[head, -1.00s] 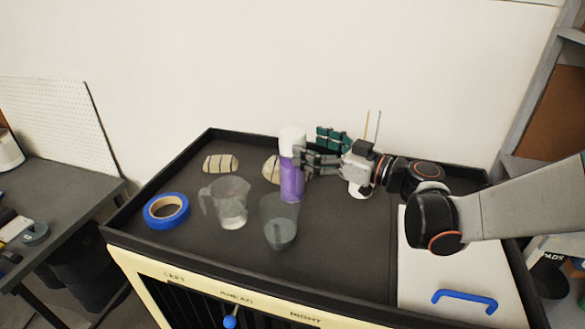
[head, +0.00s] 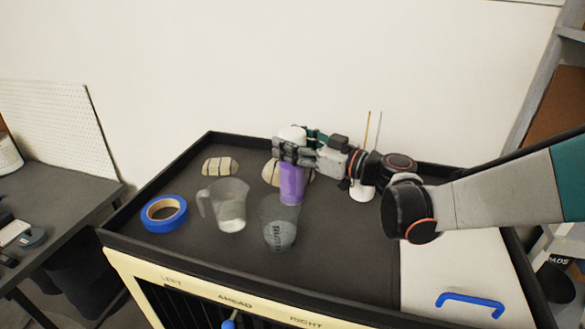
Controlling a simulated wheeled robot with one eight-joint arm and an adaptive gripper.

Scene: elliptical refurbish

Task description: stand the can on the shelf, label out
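The can (head: 291,186) is purple with a white top and stands upright on the dark cart top, behind the clear cup. My gripper (head: 290,149) is at the can's upper part, coming from the right, with its fingers across the white top. The fingers hide part of the can, and I cannot tell whether they grip it. No label is readable on the can. A grey shelf frame (head: 552,75) stands at the right edge of the view.
A clear measuring jug (head: 229,209), a clear cup (head: 279,222) and blue tape (head: 164,213) stand near the can. Wrapped bundles (head: 220,166) lie behind. A white pot with sticks (head: 361,191) is to the right. A raised rim surrounds the cart top.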

